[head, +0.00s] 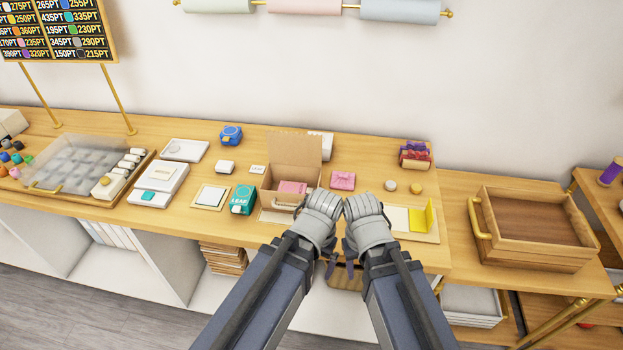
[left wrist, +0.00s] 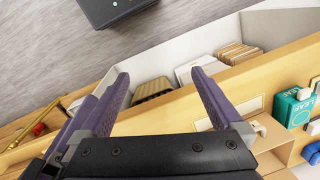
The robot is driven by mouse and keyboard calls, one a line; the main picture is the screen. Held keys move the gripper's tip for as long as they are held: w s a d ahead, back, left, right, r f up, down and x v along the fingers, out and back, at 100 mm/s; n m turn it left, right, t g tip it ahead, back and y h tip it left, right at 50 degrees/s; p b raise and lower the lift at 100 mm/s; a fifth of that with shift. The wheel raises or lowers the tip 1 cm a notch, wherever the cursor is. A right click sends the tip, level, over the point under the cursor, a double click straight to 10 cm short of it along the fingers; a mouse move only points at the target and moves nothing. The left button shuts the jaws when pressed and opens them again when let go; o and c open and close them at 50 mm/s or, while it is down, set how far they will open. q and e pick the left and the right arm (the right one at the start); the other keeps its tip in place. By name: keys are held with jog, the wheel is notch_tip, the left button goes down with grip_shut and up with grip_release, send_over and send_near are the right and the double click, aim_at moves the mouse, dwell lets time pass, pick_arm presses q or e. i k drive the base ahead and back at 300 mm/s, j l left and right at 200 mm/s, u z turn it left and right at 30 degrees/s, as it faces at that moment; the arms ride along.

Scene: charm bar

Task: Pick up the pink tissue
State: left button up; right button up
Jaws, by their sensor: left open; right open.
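A flat pink piece (head: 292,187) lies inside the open cardboard box (head: 295,150) on the counter. A separate pink packet (head: 342,181) lies just right of the box; I cannot tell for sure which one is the tissue. My left gripper (head: 330,268) and right gripper (head: 353,270) hang below the wrists at the counter's front edge, mostly hidden by my arms. In the left wrist view my left gripper (left wrist: 158,76) has its purple fingers spread with nothing between them. Both grippers are open, away from the pink things.
A teal box (head: 242,200) stands left of the cardboard box. A yellow card (head: 421,218) stands to the right, with two small round pieces behind it. A wooden tray (head: 535,255) with brass handles is at the right. Open shelves lie below the counter.

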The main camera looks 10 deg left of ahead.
aim_at(340, 180)
jog(key=i+l, duration=0.15)
jog(key=l, duration=0.25)
jog(key=i+l+u, duration=0.1)
jog(key=l, duration=0.25)
jog(key=i+l, duration=0.15)
jog(key=l, duration=0.25)
jog(key=i+l, duration=0.1)
jog(key=l, duration=0.3)
jog(key=i+l+u, duration=0.1)
jog(key=l, duration=0.3)
